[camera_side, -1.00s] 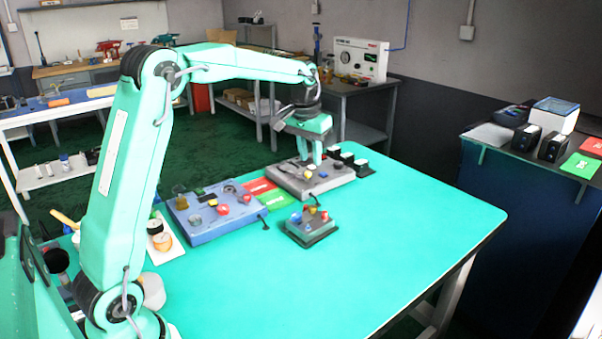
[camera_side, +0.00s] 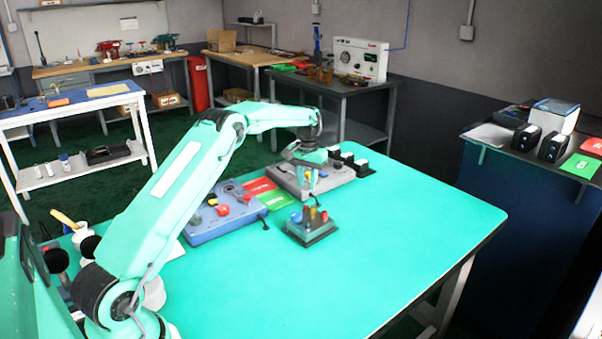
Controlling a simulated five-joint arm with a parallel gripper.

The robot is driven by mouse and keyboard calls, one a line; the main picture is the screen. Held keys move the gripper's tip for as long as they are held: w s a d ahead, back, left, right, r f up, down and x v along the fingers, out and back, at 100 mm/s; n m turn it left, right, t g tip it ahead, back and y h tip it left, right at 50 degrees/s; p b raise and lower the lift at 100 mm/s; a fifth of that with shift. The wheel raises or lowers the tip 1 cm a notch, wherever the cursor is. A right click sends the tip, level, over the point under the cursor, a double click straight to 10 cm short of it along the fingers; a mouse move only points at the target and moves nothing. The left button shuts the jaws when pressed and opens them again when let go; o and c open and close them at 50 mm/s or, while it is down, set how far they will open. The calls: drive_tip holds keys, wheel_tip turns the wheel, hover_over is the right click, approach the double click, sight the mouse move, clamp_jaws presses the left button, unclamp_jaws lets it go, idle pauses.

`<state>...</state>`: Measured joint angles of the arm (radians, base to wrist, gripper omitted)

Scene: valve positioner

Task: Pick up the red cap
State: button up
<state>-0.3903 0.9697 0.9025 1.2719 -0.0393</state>
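A small red cap (camera_side: 324,216) stands on the right of a small dark block (camera_side: 318,236). A blue cap (camera_side: 296,217) and yellowish-brown pieces (camera_side: 309,213) stand to its left on the same block. My gripper (camera_side: 312,190) points down just above and behind the block, a little up and left of the red cap and apart from it. Its fingers are small in the picture, so I cannot tell whether they are open or shut.
A blue panel (camera_side: 205,227) with a red knob (camera_side: 222,210) lies to the left. A grey panel (camera_side: 336,176) lies behind the block, with black-and-white pieces (camera_side: 358,163) beside it. Red and green cards (camera_side: 272,199) lie between the panels. The table's front and right (camera_side: 400,240) are clear.

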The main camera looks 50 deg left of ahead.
sight(306, 205)
drive_tip(key=shift+f, duration=1.3)
drive_tip(key=shift+f, duration=0.1)
drive_tip(key=shift+s+f, duration=0.1)
drive_tip(key=shift+f, duration=2.4)
drive_tip(key=shift+c, duration=0.2)
clamp_jaws()
